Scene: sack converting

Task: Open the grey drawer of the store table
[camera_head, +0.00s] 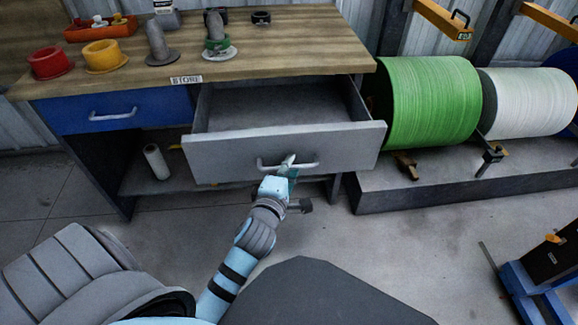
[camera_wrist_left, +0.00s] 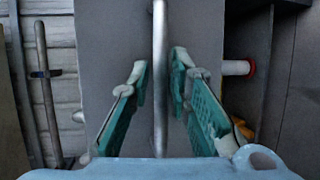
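The store table (camera_head: 300,45) has a wooden top with a "STORE" label (camera_head: 186,79). Its grey drawer (camera_head: 345,143) is pulled out, and its inside looks empty. The drawer's bar handle (camera_head: 305,165) is on the front; it also shows in the left wrist view (camera_wrist_left: 160,50). My left gripper (camera_head: 288,164) is at the handle. In the left wrist view its green fingers (camera_wrist_left: 159,82) stand on either side of the bar, with gaps visible between them and it. My right gripper is not in view.
A closed blue drawer (camera_head: 120,110) is left of the grey one. Red (camera_head: 48,64) and yellow (camera_head: 103,56) flanged pieces and other parts stand on the top. Green (camera_head: 430,100) and white (camera_head: 530,100) rolls are to the right. Open floor lies before the table.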

